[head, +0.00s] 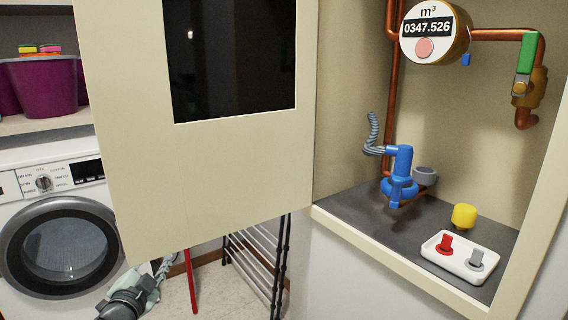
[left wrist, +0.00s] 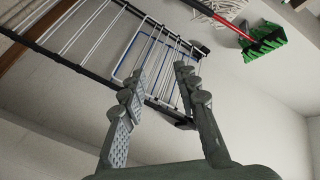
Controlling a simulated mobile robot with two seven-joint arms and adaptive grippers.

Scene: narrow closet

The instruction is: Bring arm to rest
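My left gripper (head: 152,277) shows low at the left in the head view, in front of the washing machine and below the cream cabinet door (head: 210,180). In the left wrist view its two fingers (left wrist: 160,78) stand apart with nothing between them. It holds nothing. A folding drying rack (left wrist: 100,40) shows beyond the fingertips, apart from them as far as I can tell. My right arm and gripper are in neither view.
The door hangs open beside a meter cabinet with a water meter (head: 436,32), blue valve (head: 400,175), yellow cap (head: 464,216) and white tray (head: 446,262). A washing machine (head: 60,250) stands left. A green broom (left wrist: 264,40) lies beyond the rack.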

